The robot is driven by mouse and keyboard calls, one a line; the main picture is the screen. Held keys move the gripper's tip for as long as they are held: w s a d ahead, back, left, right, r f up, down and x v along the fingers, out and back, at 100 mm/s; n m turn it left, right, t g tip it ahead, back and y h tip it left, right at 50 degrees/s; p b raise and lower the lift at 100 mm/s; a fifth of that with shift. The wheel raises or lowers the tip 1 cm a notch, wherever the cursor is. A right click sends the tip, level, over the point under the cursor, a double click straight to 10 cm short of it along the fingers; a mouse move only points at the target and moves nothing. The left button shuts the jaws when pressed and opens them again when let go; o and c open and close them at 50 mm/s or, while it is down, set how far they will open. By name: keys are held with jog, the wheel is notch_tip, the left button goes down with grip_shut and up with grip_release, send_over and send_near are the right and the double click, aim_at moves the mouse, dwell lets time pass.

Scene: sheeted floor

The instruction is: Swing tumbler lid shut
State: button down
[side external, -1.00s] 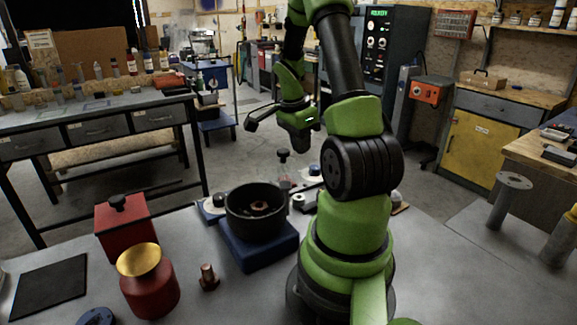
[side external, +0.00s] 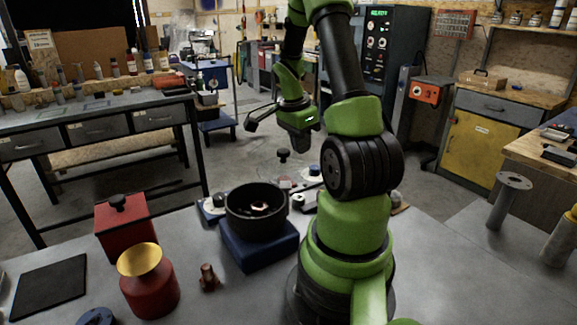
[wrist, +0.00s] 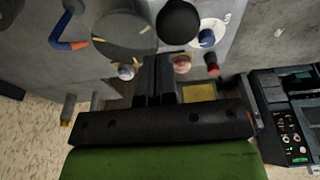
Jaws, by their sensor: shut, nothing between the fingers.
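The tumbler looks to be the black round bowl (side external: 256,212) on a blue base (side external: 262,248) in the side view. Its top is open and copper-coloured pieces show inside. No lid lies across the bowl; I cannot make out the lid with certainty. A black knob (side external: 283,155) stands up behind the bowl, and I cannot tell what it belongs to. My gripper (wrist: 155,62) is shut and empty, its two fingers together in the wrist view. In the side view it hangs behind and right of the bowl, its fingertips hard to make out.
A red box (side external: 124,232) with a black knob, a red jar (side external: 150,285) with a gold mouth and a copper bolt (side external: 208,278) stand left of the base. A black mat (side external: 48,286) lies at far left. The tabletop right of my arm is mostly clear.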

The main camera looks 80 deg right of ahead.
aim_at(288, 149)
jog(key=shift+f, duration=0.15)
dwell(0.4)
jog(key=shift+f, duration=0.9)
jog(key=shift+r, duration=0.35)
jog(key=shift+w, duration=1.55)
